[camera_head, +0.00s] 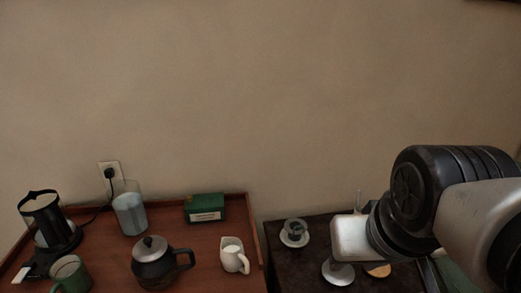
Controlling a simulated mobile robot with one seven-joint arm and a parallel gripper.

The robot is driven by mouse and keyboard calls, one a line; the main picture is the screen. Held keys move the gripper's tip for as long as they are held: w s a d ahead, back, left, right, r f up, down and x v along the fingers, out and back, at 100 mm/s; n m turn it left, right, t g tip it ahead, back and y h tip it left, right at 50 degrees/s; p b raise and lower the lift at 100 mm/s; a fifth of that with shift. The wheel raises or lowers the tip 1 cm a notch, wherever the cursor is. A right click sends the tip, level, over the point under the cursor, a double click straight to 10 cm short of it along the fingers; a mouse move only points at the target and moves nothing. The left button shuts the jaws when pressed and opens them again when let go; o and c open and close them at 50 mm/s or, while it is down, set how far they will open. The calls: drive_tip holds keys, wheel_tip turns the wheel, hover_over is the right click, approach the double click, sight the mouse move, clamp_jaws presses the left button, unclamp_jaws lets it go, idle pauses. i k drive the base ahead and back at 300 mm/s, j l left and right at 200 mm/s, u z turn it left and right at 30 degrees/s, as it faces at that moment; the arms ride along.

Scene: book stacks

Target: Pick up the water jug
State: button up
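A clear jug (131,215) with pale water in its lower part stands upright at the back of the reddish wooden tray-top (195,240), close to the wall. My arm comes in from the right edge. The pale block at its end looks like the body of my gripper (350,239), over the dark table and well to the right of the jug. I cannot make out its fingers, nor whether they are open. Nothing touches the jug that I can see.
Around the jug are a black-and-steel electric kettle (43,210), a dark teapot (155,262), a green mug (70,274), a white milk pitcher (233,257) and a green box (204,208). A raised rim edges the wooden top. A cup on a saucer (295,232) sits on the dark table (290,268).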

sight(132, 213)
drive_tip(key=u, duration=1.85)
drive_tip(key=z, duration=0.65)
drive_tip(key=i+j+z, duration=0.1)
drive_tip(key=j+z, duration=0.15)
drive_tip(key=z, duration=0.15)
drive_tip(key=j+z, duration=0.3)
drive_tip(key=z, duration=0.15)
drive_tip(key=i+j, duration=0.1)
drive_tip(key=j, duration=1.4)
